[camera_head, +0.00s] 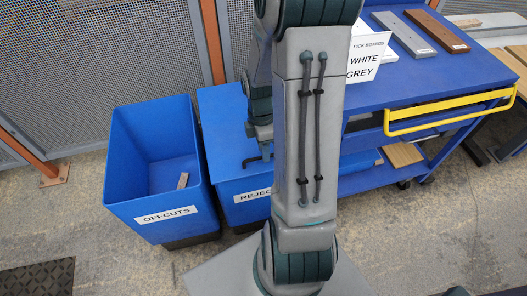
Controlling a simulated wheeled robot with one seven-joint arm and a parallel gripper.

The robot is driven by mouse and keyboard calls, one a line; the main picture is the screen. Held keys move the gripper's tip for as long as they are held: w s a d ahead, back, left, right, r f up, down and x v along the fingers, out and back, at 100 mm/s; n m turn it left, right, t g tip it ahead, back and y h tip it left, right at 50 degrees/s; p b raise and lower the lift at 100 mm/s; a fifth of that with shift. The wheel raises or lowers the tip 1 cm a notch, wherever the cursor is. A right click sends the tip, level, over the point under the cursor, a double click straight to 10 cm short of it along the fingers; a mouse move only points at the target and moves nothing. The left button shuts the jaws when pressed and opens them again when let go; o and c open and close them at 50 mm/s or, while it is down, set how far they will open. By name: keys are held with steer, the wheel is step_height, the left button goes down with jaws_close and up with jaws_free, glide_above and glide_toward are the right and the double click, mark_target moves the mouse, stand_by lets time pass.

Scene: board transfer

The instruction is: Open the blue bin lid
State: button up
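The blue bin with a lid, labelled "REJEC..." with the rest hidden, stands left of centre behind my arm. Its blue lid (222,125) looks flat and shut over the top. My gripper (254,163) is over the right part of the lid, with its dark fingers pointing down and to the left. Whether it touches the lid, or a handle there, I cannot tell. The finger gap is too small to read. My arm hides the right side of this bin.
An open blue bin labelled "OFFCUTS" (122,165) stands directly to the left, with a small grey piece inside. A blue cart (455,78) at right carries boards, a "PICK BOARDS WHITE GREY" sign (366,52) and a yellow handle (450,110). Mesh panels (95,50) stand behind.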

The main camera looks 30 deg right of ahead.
steer(key=shift+f, duration=0.3)
jaws_close()
steer(key=shift+r, duration=0.15)
